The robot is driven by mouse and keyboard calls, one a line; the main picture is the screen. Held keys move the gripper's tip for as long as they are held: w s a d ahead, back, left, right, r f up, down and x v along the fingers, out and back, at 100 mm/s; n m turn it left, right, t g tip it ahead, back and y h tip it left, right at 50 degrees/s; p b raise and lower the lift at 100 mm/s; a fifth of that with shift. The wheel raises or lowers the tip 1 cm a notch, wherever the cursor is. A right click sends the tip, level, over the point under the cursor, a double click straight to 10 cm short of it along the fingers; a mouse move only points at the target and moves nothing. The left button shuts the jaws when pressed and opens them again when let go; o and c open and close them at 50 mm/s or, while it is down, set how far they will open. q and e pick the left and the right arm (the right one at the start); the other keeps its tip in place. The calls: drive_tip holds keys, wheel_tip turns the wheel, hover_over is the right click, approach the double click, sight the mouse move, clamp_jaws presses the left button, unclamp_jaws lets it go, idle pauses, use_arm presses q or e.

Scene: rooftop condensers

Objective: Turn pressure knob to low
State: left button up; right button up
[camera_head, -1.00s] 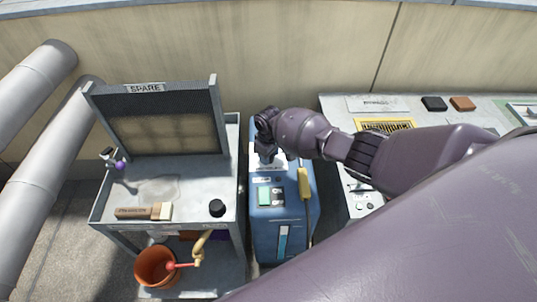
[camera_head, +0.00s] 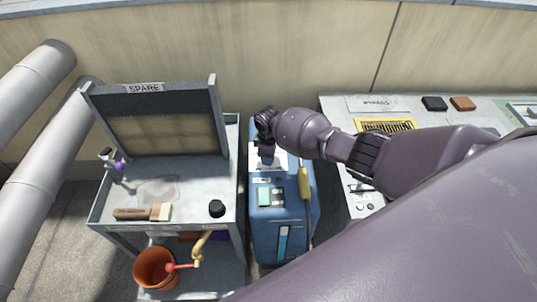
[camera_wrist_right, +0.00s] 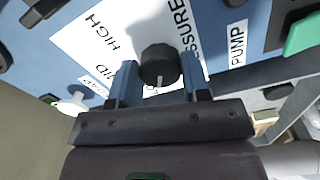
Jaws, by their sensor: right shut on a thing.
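The black round pressure knob (camera_wrist_right: 159,62) sits on a white label plate on the blue machine (camera_head: 281,237). In the right wrist view its white pointer line faces down the picture, toward my gripper's body. HIGH and MID are printed left of it; lettering below MID is partly hidden. My right gripper (camera_wrist_right: 160,76) has one finger on each side of the knob and is shut on it. In the head view my right gripper (camera_head: 266,150) is over the machine's top and hides the knob. My left gripper is not in view.
A grey cart (camera_head: 195,180) with a SPARE filter panel (camera_head: 160,120), brush (camera_head: 143,212) and black cap (camera_head: 217,208) stands left of the machine. A yellow-handled lead (camera_head: 304,183) hangs by its right side. A panel bench (camera_head: 340,130) is at right.

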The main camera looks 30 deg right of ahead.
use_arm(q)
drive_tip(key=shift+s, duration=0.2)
use_arm(e)
drive_tip(key=shift+s+f, duration=0.1)
drive_tip(key=o, duration=0.9)
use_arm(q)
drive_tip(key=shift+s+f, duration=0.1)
use_arm(e)
drive_tip(key=shift+o, duration=0.2)
drive_tip(key=shift+r, duration=0.6)
wheel_tip(320, 180, up, 8)
drive_tip(key=shift+r+p, duration=0.1)
drive_tip(key=shift+p, duration=1.05)
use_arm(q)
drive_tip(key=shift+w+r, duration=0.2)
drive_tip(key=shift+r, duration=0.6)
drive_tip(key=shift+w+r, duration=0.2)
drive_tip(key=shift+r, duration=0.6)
use_arm(e)
drive_tip(key=shift+r, duration=0.75)
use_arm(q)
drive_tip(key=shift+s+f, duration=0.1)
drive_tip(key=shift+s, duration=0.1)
